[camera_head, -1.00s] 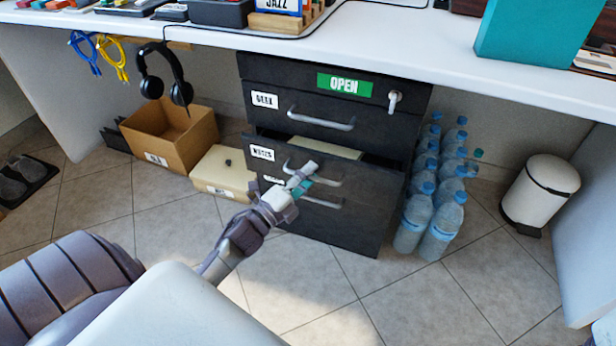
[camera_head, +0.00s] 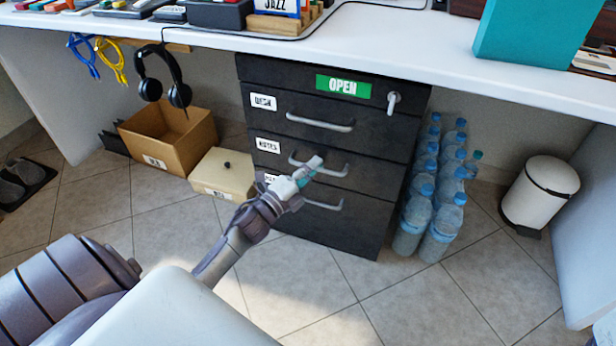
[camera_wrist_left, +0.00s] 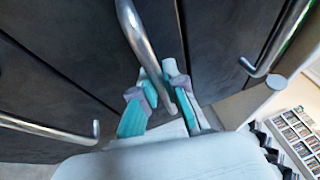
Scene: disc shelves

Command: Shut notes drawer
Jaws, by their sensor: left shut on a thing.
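The notes drawer (camera_head: 266,160) is the middle drawer of a dark cabinet under the desk, with a "NOTES" label at its left. Its front now sits flush with the drawers above and below. My left gripper (camera_head: 311,168) is shut on the left part of the notes drawer's metal handle (camera_head: 335,171). In the left wrist view the fingers (camera_wrist_left: 166,97) close around the handle's end (camera_wrist_left: 137,35), against the dark drawer front. My right gripper does not show in either view.
The drawer above (camera_head: 300,119) is shut. Water bottles (camera_head: 440,190) stand right of the cabinet, with a white bin (camera_head: 541,193) beyond. A lidded box (camera_head: 224,172) and an open cardboard box (camera_head: 168,136) are on the left. Floor in front is clear.

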